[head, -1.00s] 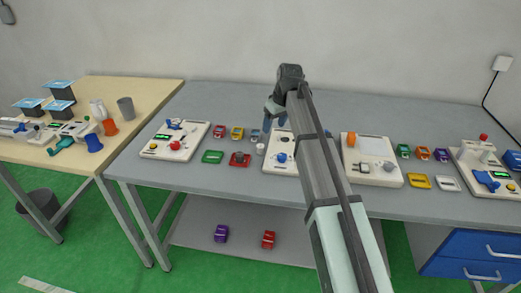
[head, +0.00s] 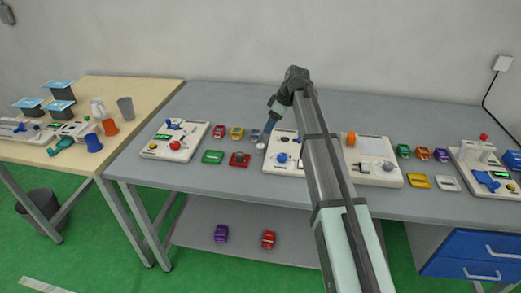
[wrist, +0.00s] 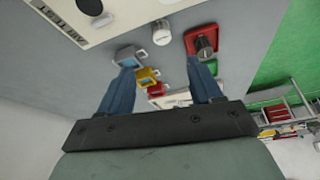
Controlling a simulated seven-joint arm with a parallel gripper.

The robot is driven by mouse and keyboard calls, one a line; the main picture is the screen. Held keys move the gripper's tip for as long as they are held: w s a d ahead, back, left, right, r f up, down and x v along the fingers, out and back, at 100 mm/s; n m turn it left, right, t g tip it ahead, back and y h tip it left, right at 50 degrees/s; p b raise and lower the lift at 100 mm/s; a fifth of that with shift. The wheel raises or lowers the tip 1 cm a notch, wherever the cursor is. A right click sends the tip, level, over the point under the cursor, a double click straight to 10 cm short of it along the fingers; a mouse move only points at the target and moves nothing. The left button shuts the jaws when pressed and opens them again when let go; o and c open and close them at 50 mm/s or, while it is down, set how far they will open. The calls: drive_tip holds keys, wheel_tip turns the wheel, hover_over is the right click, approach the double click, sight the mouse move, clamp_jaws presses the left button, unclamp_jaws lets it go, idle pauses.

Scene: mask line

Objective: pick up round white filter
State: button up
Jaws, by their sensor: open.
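The round white filter (head: 260,147) is a small white cylinder on the grey table, just left of the middle white machine. In the wrist view the filter (wrist: 162,35) stands upright a little beyond the fingertips, near the middle between them. My gripper (head: 266,136) is just behind and above the filter in the head view. In the wrist view my gripper (wrist: 160,65) is open, its two blue fingers apart with nothing held between them. I cannot tell the exact height of the fingertips above the table.
A red block with a dark knob (head: 239,159) lies close left of the filter. Red (head: 219,131), yellow (head: 237,133) and grey-blue (head: 254,135) pieces stand behind. The white machine (head: 284,167) is close on the right. A green piece (head: 213,157) lies further left.

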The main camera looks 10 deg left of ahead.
hover_over(261, 146)
drive_tip(key=d, duration=0.2)
wheel_tip(261, 146, down, 6)
drive_tip(key=shift+w+r, duration=0.15)
drive_tip(key=shift+r, duration=0.1)
drive_tip(key=shift+x, duration=2.55)
drive_tip(key=shift+s+d+f, duration=0.1)
drive_tip(key=shift+s+d, duration=0.05)
drive_tip(key=shift+s, duration=0.05)
drive_tip(key=shift+c, duration=0.4)
drive_tip(key=c, duration=1)
